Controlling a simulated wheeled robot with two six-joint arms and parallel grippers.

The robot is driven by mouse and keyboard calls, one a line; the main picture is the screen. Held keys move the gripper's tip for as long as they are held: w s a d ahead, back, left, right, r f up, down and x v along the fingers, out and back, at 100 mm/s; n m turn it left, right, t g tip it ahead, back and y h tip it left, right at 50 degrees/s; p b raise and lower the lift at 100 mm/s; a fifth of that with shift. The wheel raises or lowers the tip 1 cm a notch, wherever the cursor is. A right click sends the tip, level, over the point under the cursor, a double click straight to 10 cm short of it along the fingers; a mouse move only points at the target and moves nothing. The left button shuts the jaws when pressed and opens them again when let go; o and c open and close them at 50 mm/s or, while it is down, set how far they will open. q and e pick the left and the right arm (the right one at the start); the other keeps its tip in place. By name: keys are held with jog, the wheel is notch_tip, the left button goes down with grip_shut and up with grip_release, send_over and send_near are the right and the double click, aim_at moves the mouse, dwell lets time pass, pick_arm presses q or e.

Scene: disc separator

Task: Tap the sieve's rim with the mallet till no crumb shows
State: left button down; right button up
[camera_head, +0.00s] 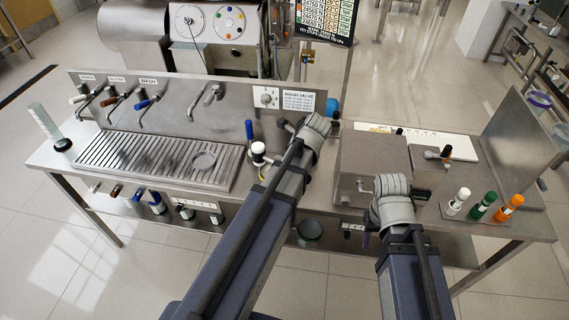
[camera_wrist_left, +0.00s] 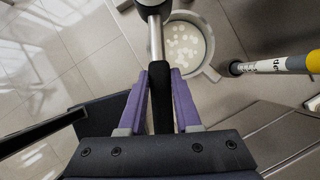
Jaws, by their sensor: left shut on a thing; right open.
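In the left wrist view my left gripper (camera_wrist_left: 161,73) has its purple fingers shut on the black grip of the mallet (camera_wrist_left: 156,38). Its steel shaft points to the top edge, where the dark head is partly cut off. A round pale sieve (camera_wrist_left: 209,70) lies beyond, with several whitish round crumbs (camera_wrist_left: 183,42) inside. The shaft crosses in front of its left rim; I cannot tell whether it touches. In the head view I cannot make out the mallet or the sieve near my left wrist. My right gripper (camera_head: 422,194) is open over the right of the bench, its fingers mostly hidden.
A yellow, white and dark cylinder (camera_wrist_left: 282,65) lies close right of the sieve. The steel bench holds a slatted drain tray (camera_head: 120,160), taps, a blue-handled lever (camera_head: 249,130), a steel box (camera_head: 375,155) and white, green and orange bottles (camera_head: 482,206) at right.

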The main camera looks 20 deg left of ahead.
pick_arm(q)
notch_tip(320, 180, down, 5)
jog(key=b, duration=0.5)
notch_tip(320, 180, up, 5)
jog(key=p, duration=0.5)
notch_tip(320, 180, up, 3)
jog(key=p, duration=0.2)
jog(key=shift+f+p, duration=0.15)
jog(key=shift+p, duration=0.2)
jog(key=shift+f, duration=0.1)
notch_tip(320, 180, down, 6)
jog(key=b, duration=0.5)
jog(key=shift+b, duration=0.3)
jog(key=shift+r, duration=0.2)
